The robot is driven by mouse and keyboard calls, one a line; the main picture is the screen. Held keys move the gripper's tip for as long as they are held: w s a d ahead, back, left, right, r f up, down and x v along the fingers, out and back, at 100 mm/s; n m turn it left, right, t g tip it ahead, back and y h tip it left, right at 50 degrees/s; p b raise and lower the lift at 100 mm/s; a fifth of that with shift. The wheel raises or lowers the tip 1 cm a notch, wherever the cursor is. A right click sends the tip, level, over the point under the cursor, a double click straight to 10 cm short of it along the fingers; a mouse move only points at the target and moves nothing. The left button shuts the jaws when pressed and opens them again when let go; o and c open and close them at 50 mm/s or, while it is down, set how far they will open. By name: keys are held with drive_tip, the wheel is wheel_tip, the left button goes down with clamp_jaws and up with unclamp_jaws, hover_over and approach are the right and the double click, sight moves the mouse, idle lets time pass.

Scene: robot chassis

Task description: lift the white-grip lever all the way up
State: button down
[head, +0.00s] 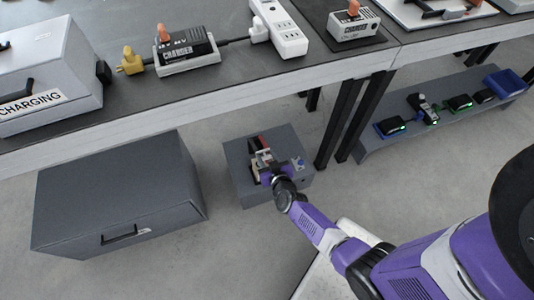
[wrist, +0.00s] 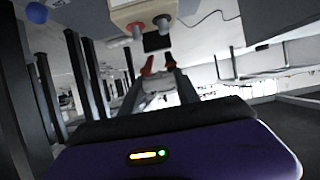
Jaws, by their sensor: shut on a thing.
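A grey control box (head: 237,165) stands on the floor below the bench in the head view. My gripper (head: 262,160) is at the top of this box, among its small red and pale parts. It is shut on the white-grip lever, whose grip is mostly hidden by the fingers. In the wrist view my gripper (wrist: 158,66) shows its two fingers reaching away from the camera, close together. The lever's exact angle cannot be told.
A blue knob (head: 300,162) sits on the box's right side. A large grey cabinet (head: 115,195) stands to the left on the floor. The bench (head: 200,100) with chargers runs above, and its dark legs (head: 345,120) stand to the right. Open floor lies in front.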

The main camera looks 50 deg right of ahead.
drive_tip(key=shift+w+d+r+g+y+p, duration=0.2)
drive_tip(key=shift+r+p, duration=0.25)
drive_tip(key=shift+p, duration=0.3)
drive_tip(key=shift+w+r+g+y+p, duration=0.1)
drive_tip(key=shift+r+g+p, duration=0.25)
drive_tip(key=shift+p, duration=0.4)
drive_tip(key=shift+r, duration=0.15)
drive_tip(key=w+d+r+p, duration=0.6)
drive_tip(key=w+r, duration=0.1)
drive_tip(key=w, duration=0.3)
drive_tip(key=shift+d, duration=0.3)
drive_tip(key=c, duration=0.9)
unclamp_jaws()
